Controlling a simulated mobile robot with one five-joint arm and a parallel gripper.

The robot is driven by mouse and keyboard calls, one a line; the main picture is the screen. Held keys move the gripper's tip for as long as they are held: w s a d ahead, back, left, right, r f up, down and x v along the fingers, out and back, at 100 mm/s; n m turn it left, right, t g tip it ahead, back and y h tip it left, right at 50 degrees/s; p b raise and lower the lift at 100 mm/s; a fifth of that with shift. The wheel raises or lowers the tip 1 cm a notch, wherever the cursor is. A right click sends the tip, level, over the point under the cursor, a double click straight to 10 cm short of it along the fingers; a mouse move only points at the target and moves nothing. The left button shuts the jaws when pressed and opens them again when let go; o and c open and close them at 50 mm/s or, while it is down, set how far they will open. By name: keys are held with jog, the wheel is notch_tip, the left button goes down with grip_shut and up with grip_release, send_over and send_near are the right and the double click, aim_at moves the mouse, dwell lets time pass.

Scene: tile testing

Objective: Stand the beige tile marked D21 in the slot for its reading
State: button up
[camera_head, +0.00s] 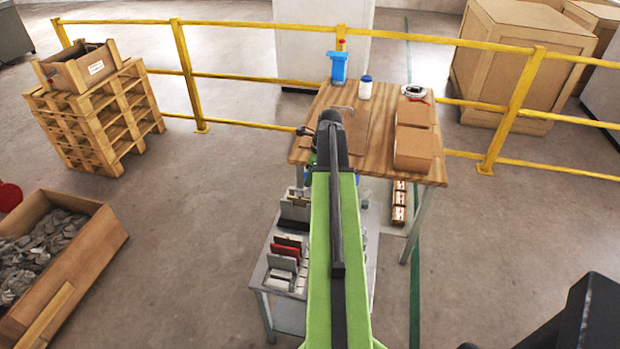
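Several tiles stand upright on a low grey metal table (284,311), to the left of my green arm. They include a red tile (285,251), a pale grey tile (283,264) and a light beige-grey tile (297,209) farther back. Their markings are too small to read, so I cannot tell which is D21. White slotted holders show around the tiles, but the slot labels cannot be read. My arm reaches forward over this table and covers its middle.
Yellow railings (480,104) run behind. A pallet stack (95,120) and a rubble crate (85,255) stand left.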

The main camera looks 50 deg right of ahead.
jog(key=shift+b+x, duration=5.85)
jog(key=shift+x, duration=0.2)
jog(key=shift+w+a+r, duration=0.1)
grip_shut()
jog(key=shift+r, duration=0.1)
jog(key=w+a+p+v, duration=0.1)
jog(key=w+p+v, duration=0.1)
jog(key=p+v, duration=0.8)
jog(key=shift+r+p, duration=0.5)
jog(key=shift+p, duration=0.05)
